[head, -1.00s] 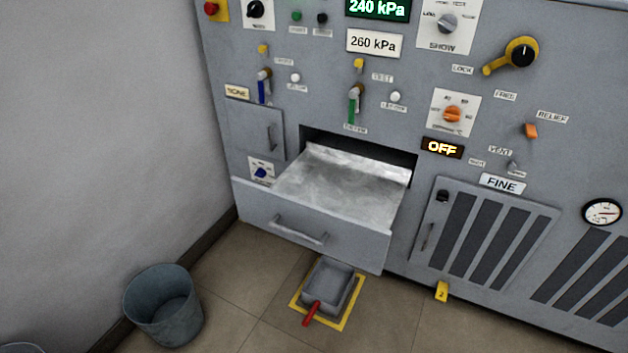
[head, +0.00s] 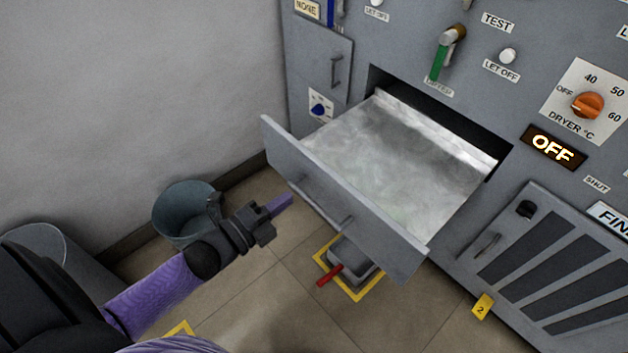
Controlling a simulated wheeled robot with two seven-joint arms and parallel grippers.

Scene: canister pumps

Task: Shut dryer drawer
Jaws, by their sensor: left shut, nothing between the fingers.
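The dryer drawer (head: 335,191) is pulled well out of the grey panel. Its grey front has a bar handle (head: 326,207), and its inside shows a pale, mottled metal surface (head: 400,155). The dark slot it slides in shows behind it. My left gripper (head: 282,203) is shut and empty, just left of and in front of the drawer front, near the handle. I cannot tell if it touches the drawer; a small gap seems to show. My right gripper is not in view.
A grey-blue bucket (head: 186,213) stands on the floor by the wall, partly behind my left arm. A grey tray with a red handle (head: 352,263) sits in a yellow floor outline below the drawer. A small side door (head: 318,58) and an orange dryer dial (head: 587,105) are on the panel.

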